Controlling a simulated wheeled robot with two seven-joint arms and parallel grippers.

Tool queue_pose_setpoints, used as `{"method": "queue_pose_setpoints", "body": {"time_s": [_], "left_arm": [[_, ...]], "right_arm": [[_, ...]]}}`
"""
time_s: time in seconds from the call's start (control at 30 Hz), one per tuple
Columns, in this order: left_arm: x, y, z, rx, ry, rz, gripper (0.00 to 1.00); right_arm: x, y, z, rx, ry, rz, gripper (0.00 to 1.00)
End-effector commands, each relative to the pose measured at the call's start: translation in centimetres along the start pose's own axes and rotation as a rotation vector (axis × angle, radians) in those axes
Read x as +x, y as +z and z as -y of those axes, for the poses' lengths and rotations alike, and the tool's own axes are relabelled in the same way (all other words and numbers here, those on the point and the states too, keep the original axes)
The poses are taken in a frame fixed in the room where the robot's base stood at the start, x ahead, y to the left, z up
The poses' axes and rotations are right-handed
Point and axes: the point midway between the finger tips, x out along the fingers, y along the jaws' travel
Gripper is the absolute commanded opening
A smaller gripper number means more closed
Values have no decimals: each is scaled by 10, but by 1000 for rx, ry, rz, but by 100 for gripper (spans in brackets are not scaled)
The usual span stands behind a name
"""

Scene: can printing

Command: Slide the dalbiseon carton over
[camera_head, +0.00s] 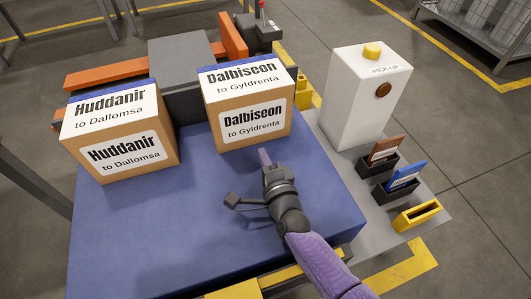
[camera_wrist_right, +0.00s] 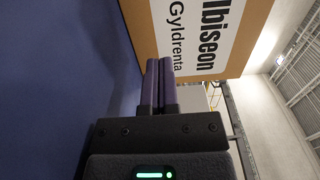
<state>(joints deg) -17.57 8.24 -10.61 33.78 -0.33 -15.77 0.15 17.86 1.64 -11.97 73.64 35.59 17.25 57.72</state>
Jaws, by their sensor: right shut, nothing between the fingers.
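The dalbiseon carton (camera_head: 249,104) is a brown box with white labels reading "Dalbiseon to Gyldrenta". It stands on the blue table surface (camera_head: 200,220), at the back right. My right gripper (camera_head: 265,158) is shut and empty just in front of the carton's labelled front face. In the right wrist view the two fingers (camera_wrist_right: 159,85) lie side by side, close to the carton (camera_wrist_right: 205,35). I cannot tell whether the tips touch it. My left gripper is not in view.
A second carton, labelled Huddanir (camera_head: 120,132), stands to the left with a gap between them. A white box with a yellow button (camera_head: 371,52) and card holders (camera_head: 377,164) stand on the grey shelf at right. The front of the blue surface is clear.

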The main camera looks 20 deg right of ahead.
Motion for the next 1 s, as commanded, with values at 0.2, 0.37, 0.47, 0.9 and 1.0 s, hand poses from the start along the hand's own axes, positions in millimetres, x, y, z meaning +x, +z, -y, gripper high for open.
{"method": "queue_pose_setpoints", "body": {"time_s": [0.2,0.37,0.47,0.9,1.0], "left_arm": [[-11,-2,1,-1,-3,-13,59],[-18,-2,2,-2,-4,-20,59],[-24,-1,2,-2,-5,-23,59],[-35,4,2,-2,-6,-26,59],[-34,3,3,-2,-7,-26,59]], "right_arm": [[-20,0,4,0,-1,1,0],[-39,0,4,-1,-1,1,0],[-54,0,4,0,-1,0,0],[-93,0,1,1,-1,0,0],[-93,0,1,1,-1,0,0]]}}
